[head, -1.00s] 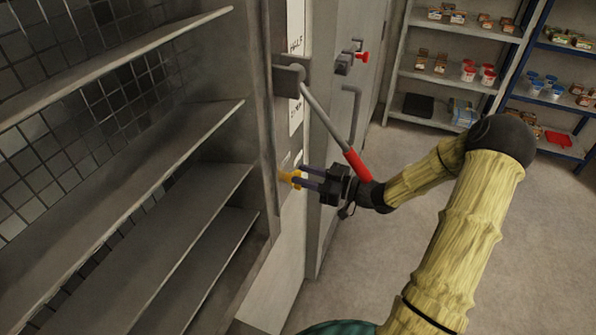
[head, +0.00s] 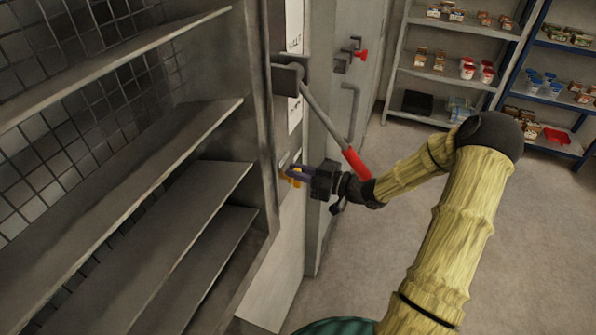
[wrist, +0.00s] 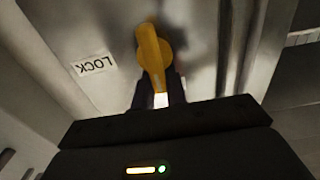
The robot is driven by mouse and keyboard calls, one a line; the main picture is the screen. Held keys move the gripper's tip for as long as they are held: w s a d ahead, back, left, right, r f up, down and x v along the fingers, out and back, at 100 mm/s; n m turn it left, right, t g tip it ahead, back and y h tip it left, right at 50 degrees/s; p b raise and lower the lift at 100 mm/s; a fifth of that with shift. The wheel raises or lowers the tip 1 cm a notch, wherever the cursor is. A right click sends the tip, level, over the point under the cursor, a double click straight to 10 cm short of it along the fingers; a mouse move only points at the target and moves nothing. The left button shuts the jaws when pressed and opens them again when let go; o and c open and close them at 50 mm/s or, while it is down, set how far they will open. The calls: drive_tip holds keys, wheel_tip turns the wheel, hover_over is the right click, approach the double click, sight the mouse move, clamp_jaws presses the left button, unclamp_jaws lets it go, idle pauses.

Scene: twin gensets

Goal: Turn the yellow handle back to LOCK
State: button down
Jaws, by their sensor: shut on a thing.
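The yellow handle (head: 290,176) is on the front of a grey cabinet, left of my gripper in the head view. In the wrist view the handle (wrist: 152,55) runs from its pivot at the top down between my fingers, tilted slightly. A LOCK label (wrist: 95,65), seen upside down, is on the panel to its left, apart from it. My gripper (head: 300,174) is shut on the handle, with a finger on either side of its lower end in the wrist view (wrist: 158,95). The handle's tip is partly hidden by the fingers.
A grey lever with a red grip (head: 355,163) slants down close above my gripper. A red knob (head: 363,55) is on the cabinet farther back. Empty grey shelves (head: 190,195) stand at left. Stocked shelves (head: 440,75) stand at the back. The floor at right is clear.

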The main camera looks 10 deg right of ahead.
drive_tip(key=shift+r, duration=0.15)
drive_tip(key=m+p, duration=0.2)
drive_tip(key=p, duration=0.1)
drive_tip(key=shift+w+d+r+m, duration=0.1)
drive_tip(key=shift+w+m, duration=0.2)
drive_tip(key=shift+w+d+m+p, duration=0.1)
drive_tip(key=shift+w+m+p, duration=0.05)
drive_tip(key=shift+m+p, duration=0.6)
drive_tip(key=shift+w+d+f+m+p, duration=0.2)
drive_tip(key=shift+f+m+p, duration=0.45)
drive_tip(key=shift+m, duration=1.65)
drive_tip(key=shift+w+d+f+m+p, duration=0.2)
drive_tip(key=shift+m+p, duration=0.9)
drive_tip(key=shift+m, duration=1.15)
drive_tip(key=shift+w+d+f+m+p, duration=0.1)
drive_tip(key=shift+w+f+m+p, duration=0.55)
drive_tip(key=shift+m, duration=1.65)
drive_tip(key=shift+s+r, duration=0.15)
drive_tip(key=shift+s, duration=0.2)
